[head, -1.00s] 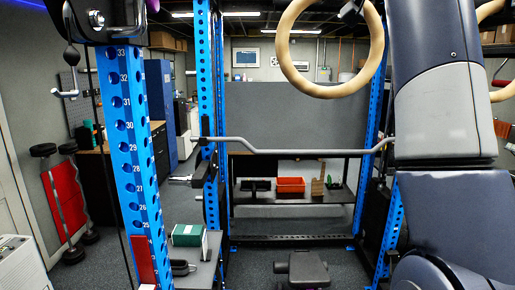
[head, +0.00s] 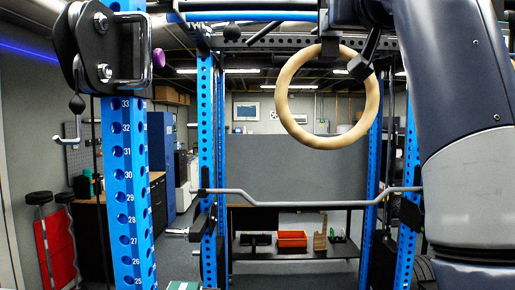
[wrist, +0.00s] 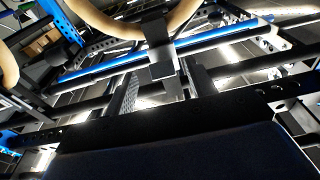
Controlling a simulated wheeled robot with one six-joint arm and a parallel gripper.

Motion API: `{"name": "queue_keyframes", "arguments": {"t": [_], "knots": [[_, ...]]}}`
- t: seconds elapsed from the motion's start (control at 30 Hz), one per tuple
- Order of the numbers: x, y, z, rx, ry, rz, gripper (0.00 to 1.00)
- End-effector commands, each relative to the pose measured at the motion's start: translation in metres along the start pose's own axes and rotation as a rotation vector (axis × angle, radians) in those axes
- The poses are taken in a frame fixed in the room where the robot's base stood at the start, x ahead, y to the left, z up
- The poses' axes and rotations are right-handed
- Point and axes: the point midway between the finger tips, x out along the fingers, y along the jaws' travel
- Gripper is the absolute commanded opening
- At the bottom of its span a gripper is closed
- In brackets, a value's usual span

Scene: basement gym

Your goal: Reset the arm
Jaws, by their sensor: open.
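My arm (head: 468,150) rises along the right side of the head view and bends left at the top. A dark smooth surface fills the bottom of that view. I cannot tell whether the gripper touches the ring.
A blue numbered rack post (head: 125,190) stands close on the left, with a black pulley bracket (head: 100,45) on top. A bent grey bar (head: 300,205) crosses the rack. Behind it are a grey panel (head: 290,165) and a shelf with a red bin (head: 292,239).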

Motion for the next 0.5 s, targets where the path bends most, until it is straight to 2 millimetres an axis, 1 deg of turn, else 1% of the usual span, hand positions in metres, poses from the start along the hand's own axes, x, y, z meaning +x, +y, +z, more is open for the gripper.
{"name": "queue_keyframes", "arguments": {"t": [0.03, 0.27, 0.3, 0.33, 0.5], "knots": [[0.011, 0.000, -0.005, 0.000, 0.001, 0.000, 0.53], [0.054, 0.000, -0.005, 0.000, 0.001, 0.000, 0.53], [0.056, 0.000, -0.004, 0.000, 0.005, 0.000, 0.53], [0.053, 0.000, -0.002, 0.000, 0.010, 0.000, 0.53], [0.053, 0.000, 0.000, 0.000, 0.031, 0.000, 0.53]]}}
